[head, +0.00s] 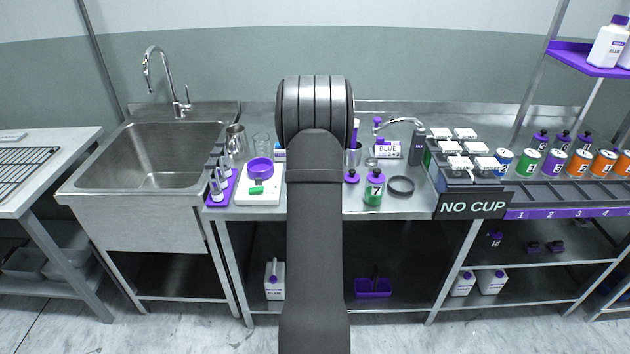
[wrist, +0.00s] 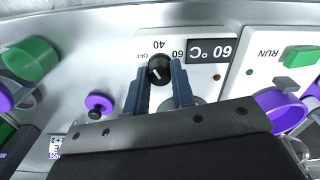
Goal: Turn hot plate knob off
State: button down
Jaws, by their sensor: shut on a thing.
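The hot plate's black knob (wrist: 159,67) has a white pointer mark and sits on a light panel in the wrist view. OFF, 40 and 60 are printed around it, with OFF on its left side. A dark display (wrist: 209,51) beside it reads 60 °C. My gripper (wrist: 161,74) has its two blue-grey fingers on either side of the knob, shut on it. I cannot tell exactly which label the pointer meets. In the head view my arm hides the hot plate, the knob and the gripper.
A white device (head: 258,190) with a purple ring and green button stands close by. It shows a RUN label in the wrist view. A green-filled bottle (head: 374,188) and a black ring (head: 401,186) stand on the other side. A sink (head: 165,155) is at the left.

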jog(key=n, duration=0.6)
jog(key=shift+n, duration=0.4)
dwell(0.3)
jog(key=c, duration=1.2)
grip_release()
jog(key=shift+r, duration=0.1)
notch_tip(320, 180, up, 17)
jog(key=shift+r, duration=0.15)
notch_tip(320, 180, down, 18)
jog(key=shift+r, duration=0.2)
